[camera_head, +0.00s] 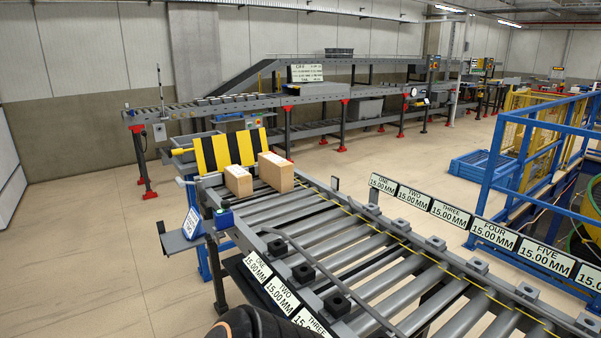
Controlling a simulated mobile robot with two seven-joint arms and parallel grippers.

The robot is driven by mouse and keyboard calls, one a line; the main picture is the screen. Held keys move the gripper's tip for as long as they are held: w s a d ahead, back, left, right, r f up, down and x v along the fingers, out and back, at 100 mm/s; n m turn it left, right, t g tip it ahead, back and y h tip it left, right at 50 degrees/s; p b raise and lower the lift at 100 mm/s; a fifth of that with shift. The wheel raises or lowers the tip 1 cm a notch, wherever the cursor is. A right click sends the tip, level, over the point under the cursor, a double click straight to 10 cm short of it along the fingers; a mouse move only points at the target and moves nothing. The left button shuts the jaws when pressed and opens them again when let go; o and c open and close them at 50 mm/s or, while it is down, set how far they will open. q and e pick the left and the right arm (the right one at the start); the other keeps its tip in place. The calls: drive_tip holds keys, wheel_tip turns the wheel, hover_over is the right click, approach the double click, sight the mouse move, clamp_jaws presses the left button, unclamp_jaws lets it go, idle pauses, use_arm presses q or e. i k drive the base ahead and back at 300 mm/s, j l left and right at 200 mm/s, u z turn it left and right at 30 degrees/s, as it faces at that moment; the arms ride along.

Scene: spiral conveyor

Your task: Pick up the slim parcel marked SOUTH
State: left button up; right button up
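Two brown cardboard parcels stand at the far left end of the roller conveyor (345,245), in front of a yellow-and-black striped panel (228,150). The left parcel (238,181) is the smaller one. The right parcel (276,172) is a little taller and stands close beside it. Both have pale patches on top, but no wording is readable, so I cannot tell which is marked SOUTH. Neither of my grippers shows. A dark rounded part, likely of my own arm, is at the bottom edge.
Black-capped blocks line the conveyor's near rail, beside signs (282,295) reading ONE, TWO and THREE. More numbered signs (495,235) line the far side. A blue railing (530,150) stands at right. A small side shelf (180,242) juts out left. Floor at left is clear.

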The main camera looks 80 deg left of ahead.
sight(276, 172)
drive_tip(key=u, duration=2.8)
drive_tip(key=i+j+u, duration=0.45)
drive_tip(key=j, duration=0.25)
drive_tip(key=i+j+u, duration=0.75)
drive_tip(key=i, duration=0.45)
drive_tip(key=i+l+u, duration=0.1)
drive_tip(key=i+u, duration=0.2)
drive_tip(key=i, duration=0.4)
drive_tip(key=i+z, duration=0.25)
drive_tip(key=i, duration=0.45)
drive_tip(key=i+j+z, duration=0.25)
drive_tip(key=i, duration=0.4)
drive_tip(key=i+l+z, duration=0.15)
drive_tip(key=i+z, duration=0.2)
drive_tip(key=i, duration=0.3)
drive_tip(key=i+z, duration=0.3)
drive_tip(key=i, duration=0.35)
